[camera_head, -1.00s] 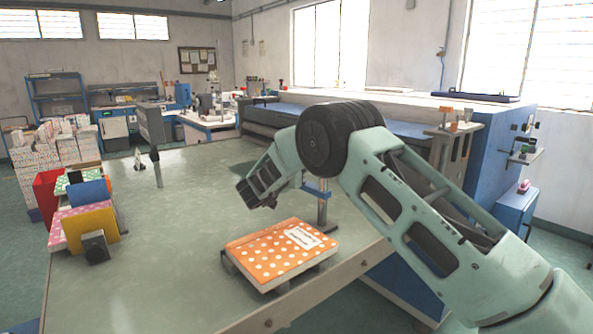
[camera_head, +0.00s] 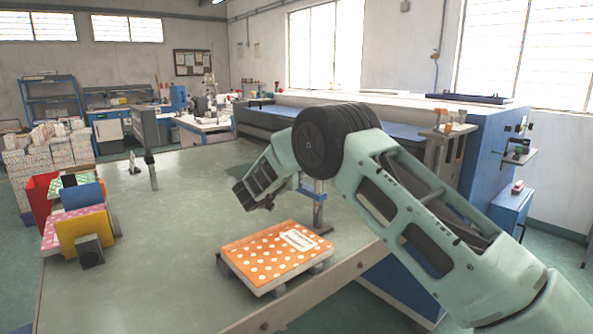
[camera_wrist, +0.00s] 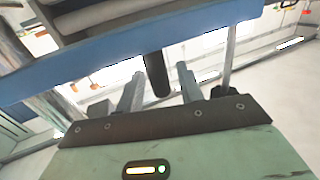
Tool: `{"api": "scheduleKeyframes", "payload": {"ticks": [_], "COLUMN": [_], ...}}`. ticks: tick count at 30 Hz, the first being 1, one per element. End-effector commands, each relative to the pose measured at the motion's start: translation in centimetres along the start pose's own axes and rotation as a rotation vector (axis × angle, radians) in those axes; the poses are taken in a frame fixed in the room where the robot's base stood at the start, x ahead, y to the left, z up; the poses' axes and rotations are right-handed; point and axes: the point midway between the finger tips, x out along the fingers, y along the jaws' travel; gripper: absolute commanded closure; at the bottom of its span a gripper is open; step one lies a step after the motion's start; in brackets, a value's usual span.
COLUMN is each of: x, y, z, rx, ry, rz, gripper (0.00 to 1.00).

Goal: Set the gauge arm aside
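No part is clearly recognisable as the gauge arm. A metal post (camera_head: 318,211) with a blue bracket (camera_head: 313,191) stands on the table behind the orange dotted book and may belong to it. My arm partly hides its upper end. My gripper (camera_head: 243,197) hangs above the table, left of this post and apart from it. In the wrist view my gripper's fingers (camera_wrist: 160,88) are spread. A dark cylinder (camera_wrist: 156,76) shows between them, with a gap at its right side; whether it touches the left finger is unclear. A blue bar (camera_wrist: 120,45) crosses beyond.
The orange dotted book (camera_head: 270,258) lies on small supports at the table's front edge. Colourful books with a yellow divider (camera_head: 85,233) stand at the left. A thin post (camera_head: 152,175) rises farther back. The middle of the green table (camera_head: 165,240) is clear.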

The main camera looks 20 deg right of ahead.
Motion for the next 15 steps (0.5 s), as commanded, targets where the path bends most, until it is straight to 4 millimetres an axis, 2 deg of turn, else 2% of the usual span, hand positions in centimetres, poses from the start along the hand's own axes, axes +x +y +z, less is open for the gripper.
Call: {"api": "scheduleKeyframes", "payload": {"ticks": [5,15], "x": [-2.0,-9.9], "y": [-0.1,-0.1], "z": [0.2,0.2], "rx": [0.001,0.0], "ry": [-0.002,-0.001], "rz": [-0.003,-0.005], "gripper": [0.63,0.63]}}
